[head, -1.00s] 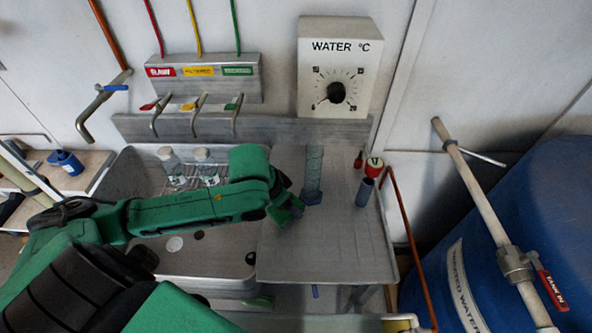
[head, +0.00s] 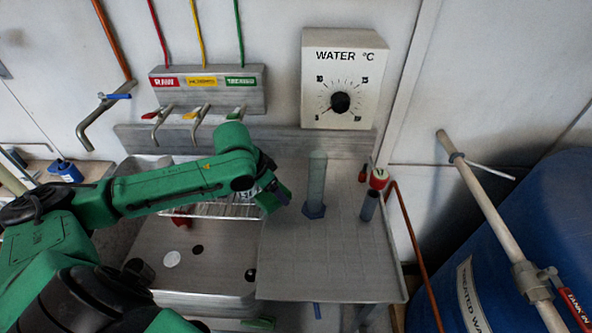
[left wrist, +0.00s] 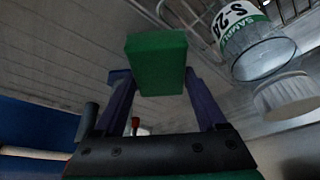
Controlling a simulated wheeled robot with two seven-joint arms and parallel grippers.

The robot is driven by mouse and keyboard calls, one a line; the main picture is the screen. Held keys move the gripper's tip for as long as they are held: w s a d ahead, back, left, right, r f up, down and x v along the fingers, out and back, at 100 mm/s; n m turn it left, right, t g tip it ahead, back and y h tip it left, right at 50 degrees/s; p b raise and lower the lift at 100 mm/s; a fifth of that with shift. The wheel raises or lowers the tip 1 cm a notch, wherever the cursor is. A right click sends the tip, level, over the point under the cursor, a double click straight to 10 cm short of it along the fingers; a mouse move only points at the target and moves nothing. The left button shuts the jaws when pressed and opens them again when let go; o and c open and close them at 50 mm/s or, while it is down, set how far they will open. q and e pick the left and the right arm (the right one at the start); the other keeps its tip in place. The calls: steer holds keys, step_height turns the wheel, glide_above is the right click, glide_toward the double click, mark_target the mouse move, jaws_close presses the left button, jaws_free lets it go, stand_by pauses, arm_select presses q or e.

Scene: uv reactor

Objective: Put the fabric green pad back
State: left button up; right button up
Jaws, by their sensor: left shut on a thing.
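A green block-shaped pad (left wrist: 156,62) is between the two purple fingers of my left gripper (left wrist: 158,80) in the left wrist view. The fingers are shut on its sides and hold it clear of the surfaces. In the head view my left gripper (head: 275,196) is above the boundary between the sink and the metal drainboard (head: 320,265), left of the tall cylinder. The pad is hard to separate there from the green arm. My right gripper is not in view.
A glassy cylinder (head: 316,180) with a blue base and a dark tube (head: 369,206) stand on the drainboard. In the left wrist view, a labelled sample bottle (left wrist: 252,42) and a white lid (left wrist: 288,96) are near the pad. The front drainboard is clear.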

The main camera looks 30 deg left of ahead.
arm_select(q)
steer(key=p, duration=0.3)
glide_above(300, 176)
steer(key=s, duration=0.2)
steer(key=shift+w+a, duration=0.15)
steer(key=shift+a, duration=0.05)
steer(key=shift+w+f, duration=0.15)
steer(key=shift+w, duration=0.05)
step_height(300, 176, down, 3)
steer(key=shift+r+p, duration=0.15)
steer(key=shift+p, duration=0.2)
steer(key=shift+f, duration=0.3)
steer(key=shift+f, duration=0.1)
steer(key=o, duration=1.3)
steer(key=shift+c, duration=0.2)
